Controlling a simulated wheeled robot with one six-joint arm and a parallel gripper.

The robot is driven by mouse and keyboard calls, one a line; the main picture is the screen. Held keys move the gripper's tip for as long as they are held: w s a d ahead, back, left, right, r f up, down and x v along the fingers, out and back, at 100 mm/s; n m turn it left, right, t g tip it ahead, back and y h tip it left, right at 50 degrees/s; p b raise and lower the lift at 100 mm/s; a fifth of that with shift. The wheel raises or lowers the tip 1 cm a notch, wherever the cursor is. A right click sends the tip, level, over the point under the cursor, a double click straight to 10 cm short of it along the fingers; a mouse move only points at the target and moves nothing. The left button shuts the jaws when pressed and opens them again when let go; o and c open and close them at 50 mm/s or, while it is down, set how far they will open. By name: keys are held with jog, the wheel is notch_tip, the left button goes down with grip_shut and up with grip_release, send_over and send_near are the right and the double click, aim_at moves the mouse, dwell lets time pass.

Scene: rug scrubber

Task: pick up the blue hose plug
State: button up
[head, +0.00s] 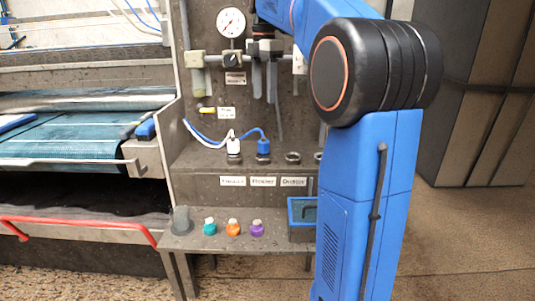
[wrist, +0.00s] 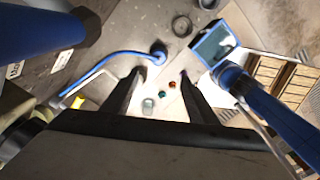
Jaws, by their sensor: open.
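The blue hose plug (head: 263,146) stands upright in a socket on the upper ledge of the grey panel, with a blue hose curving off to its left. It also shows in the wrist view (wrist: 158,57), slightly above and between the fingertips in the picture. My gripper (head: 264,92) is open and empty, with its fingers pointing down above the plug, apart from it. Both dark fingers show in the wrist view (wrist: 161,73), spread apart.
A white hose plug (head: 234,147) stands close left of the blue one. An empty socket (head: 293,157) is to its right. Teal (head: 209,227), orange (head: 233,228) and purple (head: 257,228) caps, a grey cup (head: 181,220) and a blue bin (head: 303,234) are on the lower shelf.

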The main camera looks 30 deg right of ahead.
send_over(263, 141)
jog(key=f, duration=1)
jog(key=shift+d, duration=0.25)
jog(key=shift+w+f, duration=0.15)
jog(key=shift+f, duration=1.45)
jog(key=shift+w+f, duration=0.15)
jog(key=shift+f, duration=1.45)
grip_shut()
